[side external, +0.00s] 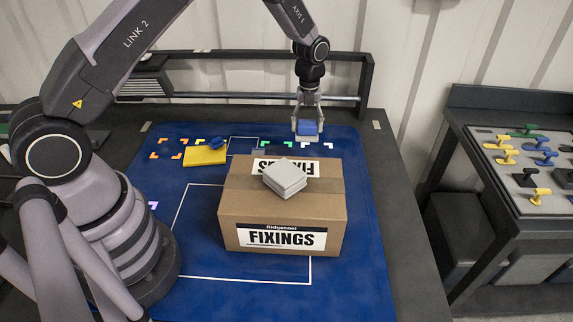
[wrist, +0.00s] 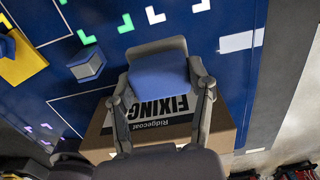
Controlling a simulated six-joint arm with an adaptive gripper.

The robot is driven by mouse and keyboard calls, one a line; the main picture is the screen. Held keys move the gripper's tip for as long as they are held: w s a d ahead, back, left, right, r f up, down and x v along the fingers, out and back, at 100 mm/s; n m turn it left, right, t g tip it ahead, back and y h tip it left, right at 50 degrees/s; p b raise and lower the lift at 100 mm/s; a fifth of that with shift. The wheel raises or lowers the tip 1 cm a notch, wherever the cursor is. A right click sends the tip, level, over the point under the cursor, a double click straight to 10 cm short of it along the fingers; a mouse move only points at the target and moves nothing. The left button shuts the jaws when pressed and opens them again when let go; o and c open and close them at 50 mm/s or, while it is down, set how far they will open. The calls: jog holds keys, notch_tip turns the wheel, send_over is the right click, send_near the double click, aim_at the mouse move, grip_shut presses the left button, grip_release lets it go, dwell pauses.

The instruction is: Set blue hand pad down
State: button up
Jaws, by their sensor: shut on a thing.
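The blue hand pad (side external: 306,129) is held between the fingers of my gripper (side external: 307,119), above the blue mat (side external: 350,150) behind the carton's right rear corner. The gap beneath the pad is hard to judge in the side view. In the wrist view the blue pad (wrist: 160,87) sits between both fingers of my gripper (wrist: 163,92), with part of the carton behind it. White corner marks (side external: 305,147) lie on the mat just below the pad; they also show in the wrist view (wrist: 178,12).
A carton marked FIXINGS (side external: 235,205) stands on the mat with a grey pad stack (side external: 285,175) on top. A yellow pad (side external: 203,156) carries a small blue piece (side external: 217,143). A small grey-blue block (wrist: 88,66) lies near green marks. A rail (side external: 240,97) runs behind.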

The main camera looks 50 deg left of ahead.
send_over(324, 156)
notch_tip(324, 156, down, 7)
jog(key=shift+w+f, duration=0.1)
jog(key=shift+f, duration=1.45)
jog(key=shift+f, duration=0.15)
jog(key=o, duration=1.1)
